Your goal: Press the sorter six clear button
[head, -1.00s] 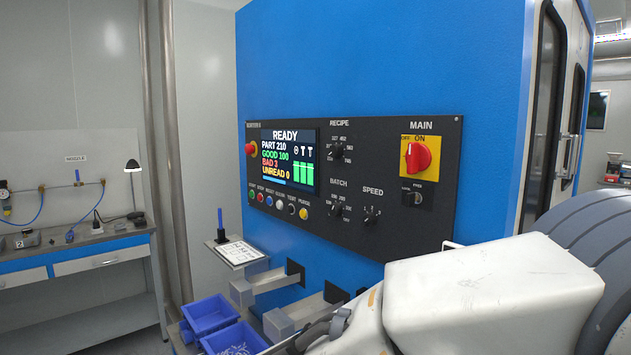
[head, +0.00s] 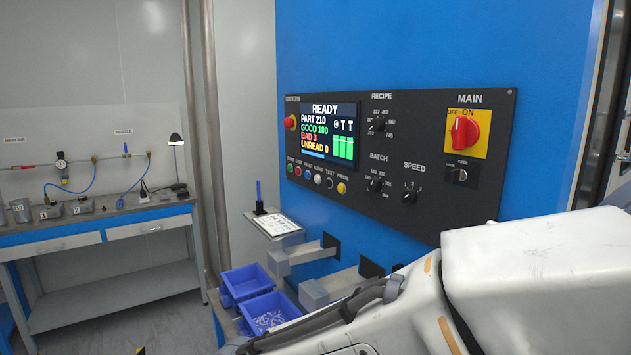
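The black control panel (head: 440,112) is on the blue sorter cabinet (head: 420,50), labelled as sorter 6 at its top left. Its screen (head: 322,128) reads READY, PART 210, GOOD 100, BAD 3, UNREAD 0. Below the screen is a row of small buttons: green, red, blue, a whitish clear button (head: 318,177), a black test button (head: 330,183) and a yellow purge button (head: 342,188). The small labels are hard to read. My arm, white and scuffed, fills the lower right in front of the cabinet. Neither gripper shows.
Two blue bins (head: 246,281) stand under metal chutes (head: 292,257) below the panel. A workbench (head: 100,225) stands at the left wall. A red main switch (head: 464,132) is at the panel's right.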

